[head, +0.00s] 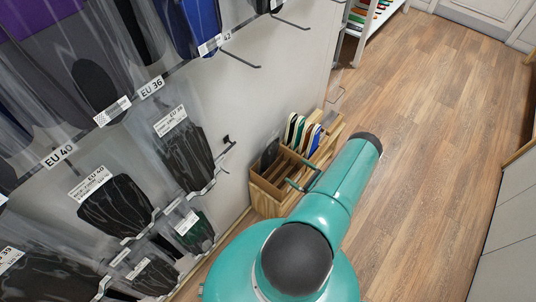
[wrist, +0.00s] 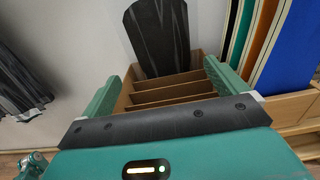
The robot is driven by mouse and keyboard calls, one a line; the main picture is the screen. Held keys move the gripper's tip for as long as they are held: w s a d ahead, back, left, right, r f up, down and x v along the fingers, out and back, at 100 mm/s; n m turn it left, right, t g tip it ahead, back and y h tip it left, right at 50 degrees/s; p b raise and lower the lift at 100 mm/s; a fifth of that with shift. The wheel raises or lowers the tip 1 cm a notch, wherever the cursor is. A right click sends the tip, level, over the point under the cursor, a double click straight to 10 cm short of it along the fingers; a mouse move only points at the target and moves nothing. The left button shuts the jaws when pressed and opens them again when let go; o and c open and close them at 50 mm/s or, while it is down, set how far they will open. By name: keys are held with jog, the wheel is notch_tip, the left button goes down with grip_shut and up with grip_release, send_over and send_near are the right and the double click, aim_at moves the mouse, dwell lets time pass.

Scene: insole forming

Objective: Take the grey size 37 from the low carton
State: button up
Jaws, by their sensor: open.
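A dark grey insole in a clear sleeve (wrist: 157,38) stands upright at the back of a low wooden carton (wrist: 176,96) with several slots. In the head view the dark grey insole (head: 269,154) stands at the carton's left end, and the carton (head: 266,199) sits low beside the wall. No size label on this insole can be read. My gripper (wrist: 168,66) is open and empty, its two green fingers apart over the carton, with the insole beyond and between them. In the head view my gripper (head: 303,176) is over the carton, partly hidden by my arm.
Coloured insoles (wrist: 268,42) stand upright close to the right finger. Hooks with bagged insoles (head: 183,160) line the wall on the left. A white shelf (head: 368,22) stands at the back. The wooden floor (head: 430,150) to the right is clear.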

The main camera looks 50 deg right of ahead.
aim_at(273, 156)
jog(key=w, duration=0.8)
jog(key=w+a, duration=0.1)
jog(key=w, duration=0.3)
jog(key=shift+w+f, duration=0.15)
jog(key=shift+w, duration=0.05)
jog(key=shift+c, duration=0.4)
jog(key=c, duration=1)
